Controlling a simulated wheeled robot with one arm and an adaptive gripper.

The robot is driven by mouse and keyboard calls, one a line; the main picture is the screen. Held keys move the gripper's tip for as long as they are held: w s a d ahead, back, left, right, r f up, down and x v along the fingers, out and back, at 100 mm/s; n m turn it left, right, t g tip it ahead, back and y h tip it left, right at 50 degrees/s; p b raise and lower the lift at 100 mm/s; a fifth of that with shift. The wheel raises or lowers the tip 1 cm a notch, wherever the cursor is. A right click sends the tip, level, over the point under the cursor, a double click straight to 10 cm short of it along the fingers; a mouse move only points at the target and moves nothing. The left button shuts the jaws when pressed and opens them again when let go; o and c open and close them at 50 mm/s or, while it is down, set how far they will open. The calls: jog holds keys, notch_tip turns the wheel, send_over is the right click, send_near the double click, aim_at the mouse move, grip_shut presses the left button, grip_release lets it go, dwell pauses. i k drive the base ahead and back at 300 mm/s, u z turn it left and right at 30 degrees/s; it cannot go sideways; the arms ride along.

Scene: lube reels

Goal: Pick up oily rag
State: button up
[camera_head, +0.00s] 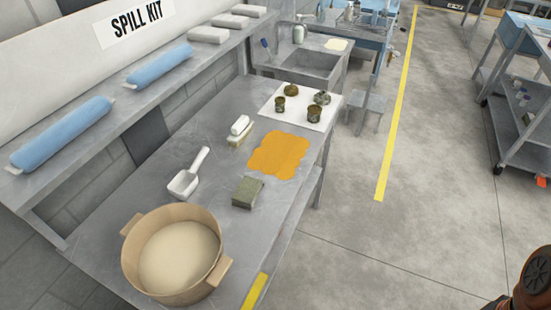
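A flat orange cloth (280,155) with wavy edges lies spread on the grey metal bench (150,205). Beyond it, a white sheet (292,116) holds two small dark cans, a nearer-left can (280,104) and a right can (312,115). Behind them on the sheet sit two dark, crumpled-looking lumps, one at the back (291,90) and one at the right (322,98). They are too small to tell whether either is an oily rag. My gripper is not in view.
On the bench stand a tan tub of pale powder (178,255), a white scoop (188,175), a green-grey block (247,192) and a brush (240,131). Blue rolls (62,132) lie on the shelf. A dark and orange object (535,280) is cut off lower right. The floor right of the bench is open.

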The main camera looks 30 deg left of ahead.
aim_at(246, 195)
jog(key=i, duration=2.3)
jog(key=u, duration=4.55)
